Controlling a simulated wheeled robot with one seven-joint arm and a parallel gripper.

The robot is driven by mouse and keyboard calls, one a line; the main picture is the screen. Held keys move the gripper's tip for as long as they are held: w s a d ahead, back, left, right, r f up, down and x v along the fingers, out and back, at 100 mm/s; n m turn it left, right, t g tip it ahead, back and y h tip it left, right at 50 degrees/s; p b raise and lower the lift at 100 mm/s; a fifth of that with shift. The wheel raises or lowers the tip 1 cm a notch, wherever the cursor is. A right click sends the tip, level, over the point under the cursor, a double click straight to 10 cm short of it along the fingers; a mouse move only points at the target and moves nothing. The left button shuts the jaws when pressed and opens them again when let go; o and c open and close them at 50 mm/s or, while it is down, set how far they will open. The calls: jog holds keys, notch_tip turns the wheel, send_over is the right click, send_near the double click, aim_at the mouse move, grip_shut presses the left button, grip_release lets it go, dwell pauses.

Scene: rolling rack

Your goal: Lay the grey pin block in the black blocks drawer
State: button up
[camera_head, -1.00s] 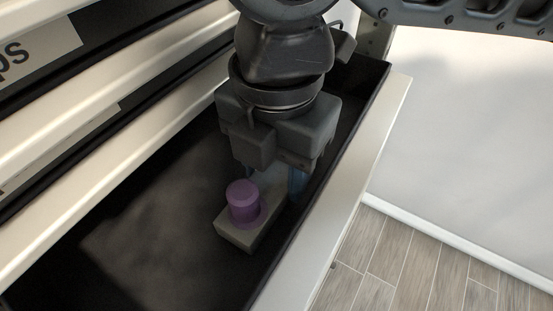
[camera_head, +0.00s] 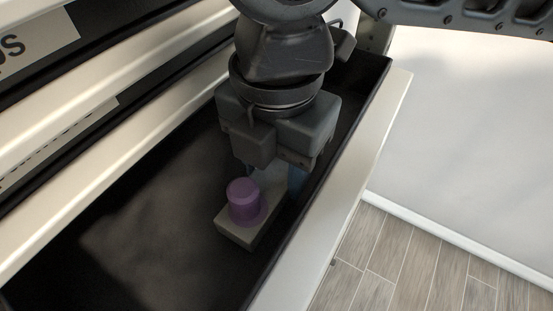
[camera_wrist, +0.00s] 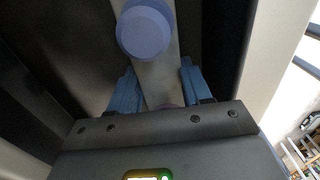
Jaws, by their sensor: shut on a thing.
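The grey pin block (camera_head: 235,233) is a flat grey bar with a purple round pin (camera_head: 244,200) standing up near one end. My gripper (camera_wrist: 157,82) is shut on the bar, with a blue finger on each side of it in the wrist view. The pin (camera_wrist: 145,30) lies beyond the fingers there. My gripper points down into the open black drawer (camera_head: 130,240), and the block is inside the drawer's walls, close to the front wall. I cannot tell whether the block's underside touches the drawer floor. The far end of the block is hidden under my gripper.
The drawer's pale front edge (camera_head: 335,215) runs along the right. More drawers with pale fronts (camera_head: 95,95) rise at the left, one with a partly visible label (camera_head: 35,42). The drawer floor left of the block looks clear. A wood-look floor (camera_head: 400,260) lies outside.

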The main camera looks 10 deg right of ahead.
jog(key=shift+f, duration=0.35)
jog(key=o, duration=1.4)
jog(key=shift+r, duration=0.1)
notch_tip(320, 180, up, 8)
jog(key=shift+f, duration=0.2)
